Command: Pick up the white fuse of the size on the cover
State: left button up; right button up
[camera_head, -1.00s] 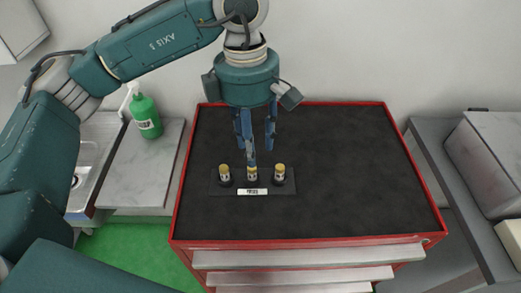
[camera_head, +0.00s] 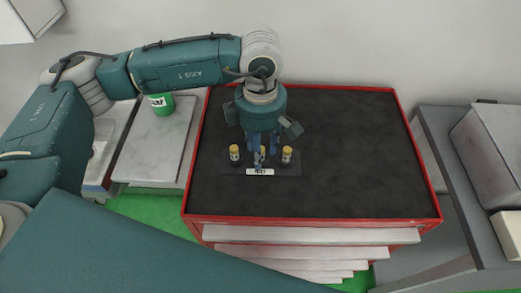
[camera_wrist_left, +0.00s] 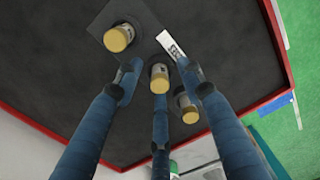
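Three small fuses with yellowish caps and pale bodies stand in a row on a dark plate (camera_head: 292,168): the left fuse (camera_head: 234,153), a middle one and the right fuse (camera_head: 287,155). A white label (camera_head: 260,171) with dark print too small to read lies at the plate's front. My left gripper (camera_head: 260,155) points down over the middle fuse and mostly hides it in the head view. In the left wrist view its blue fingers are spread around the middle fuse (camera_wrist_left: 159,74), with gaps at the sides. The outer fuses (camera_wrist_left: 118,38) (camera_wrist_left: 187,104) are outside the fingers.
The plate sits on the black top of a red-rimmed drawer cabinet (camera_head: 350,150), which is otherwise clear. Drawers stand partly open at its front. A green bottle (camera_head: 161,104) stands on a side counter at the left. A grey box (camera_head: 490,145) is at the right.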

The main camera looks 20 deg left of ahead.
pick_arm(q)
grip_shut()
dwell(0.3)
